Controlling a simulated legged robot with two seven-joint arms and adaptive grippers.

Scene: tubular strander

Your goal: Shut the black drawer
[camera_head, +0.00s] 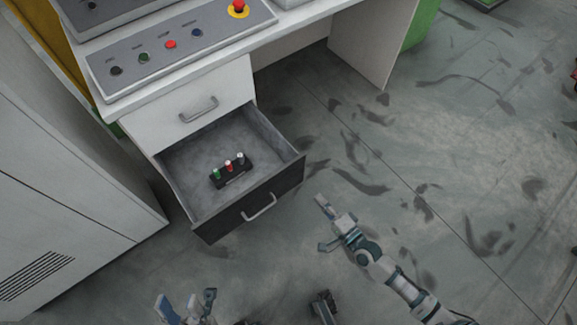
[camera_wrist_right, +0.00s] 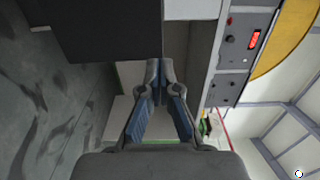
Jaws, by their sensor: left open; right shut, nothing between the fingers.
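The black drawer (camera_head: 282,186) stands pulled out from the white desk, below a closed white drawer. Its grey handle (camera_head: 260,208) is on the black front, and its grey inside is visible. A dark surface, likely the drawer's front, fills the upper left of the right wrist view (camera_wrist_right: 105,30). My right gripper (camera_head: 323,203) is shut and empty, a little to the right of the drawer front and apart from it in the head view. Its fingers meet in the wrist view (camera_wrist_right: 159,64). My left gripper (camera_head: 186,300) is open and empty at the bottom, in front of the drawer.
Inside the drawer lies a small black block (camera_head: 232,173) with green, red and white knobs. A closed white drawer (camera_head: 200,105) and a control panel (camera_head: 180,45) are above. A grey cabinet (camera_head: 60,200) stands at the left. The floor to the right is clear.

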